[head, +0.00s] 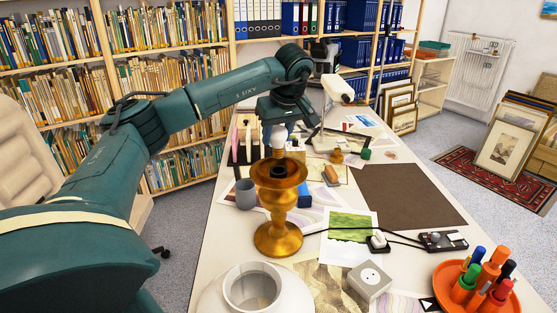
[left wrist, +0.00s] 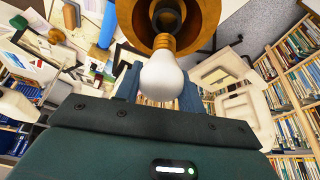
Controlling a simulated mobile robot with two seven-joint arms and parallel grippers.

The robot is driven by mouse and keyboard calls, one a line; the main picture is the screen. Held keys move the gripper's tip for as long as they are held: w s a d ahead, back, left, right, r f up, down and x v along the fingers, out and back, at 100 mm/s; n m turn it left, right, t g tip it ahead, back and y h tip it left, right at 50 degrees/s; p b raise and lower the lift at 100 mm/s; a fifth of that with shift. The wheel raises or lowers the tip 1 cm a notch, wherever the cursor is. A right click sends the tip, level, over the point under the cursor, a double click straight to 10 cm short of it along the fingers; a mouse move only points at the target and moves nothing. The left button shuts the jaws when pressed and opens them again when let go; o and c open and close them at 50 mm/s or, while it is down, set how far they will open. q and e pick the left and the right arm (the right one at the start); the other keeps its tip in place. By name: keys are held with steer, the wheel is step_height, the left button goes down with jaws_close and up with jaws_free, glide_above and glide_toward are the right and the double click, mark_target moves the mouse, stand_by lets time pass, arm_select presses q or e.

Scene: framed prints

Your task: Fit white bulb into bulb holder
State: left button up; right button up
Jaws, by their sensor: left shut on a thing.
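The white bulb (head: 279,136) is held by my left gripper (head: 277,124), which is shut on it above the bulb holder. The bulb's glass also shows in the left wrist view (left wrist: 161,76), between the blue fingers, with its brass screw base pointing at the holder. The bulb holder (head: 278,239) is a golden turned lamp stand with a wide dish at its top and a dark socket (head: 279,172) in the middle. In the left wrist view the socket (left wrist: 167,17) lies just beyond the brass base. I cannot tell whether they touch. My right gripper is not in view.
A grey cup (head: 245,194) stands left of the holder. A white round pot (head: 252,287), a grey socket box (head: 370,281) and an orange pen holder (head: 476,290) are in front. A brown mat (head: 408,195) lies to the right.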

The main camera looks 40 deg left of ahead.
mark_target(277, 156)
arm_select(q)
steer(key=shift+f, duration=3)
steer(key=shift+f, duration=0.1)
steer(key=shift+f, duration=0.1)
steer(key=o, duration=1)
steer(key=shift+c, duration=0.2)
steer(key=shift+r, duration=0.25)
steer(key=v, duration=1.2)
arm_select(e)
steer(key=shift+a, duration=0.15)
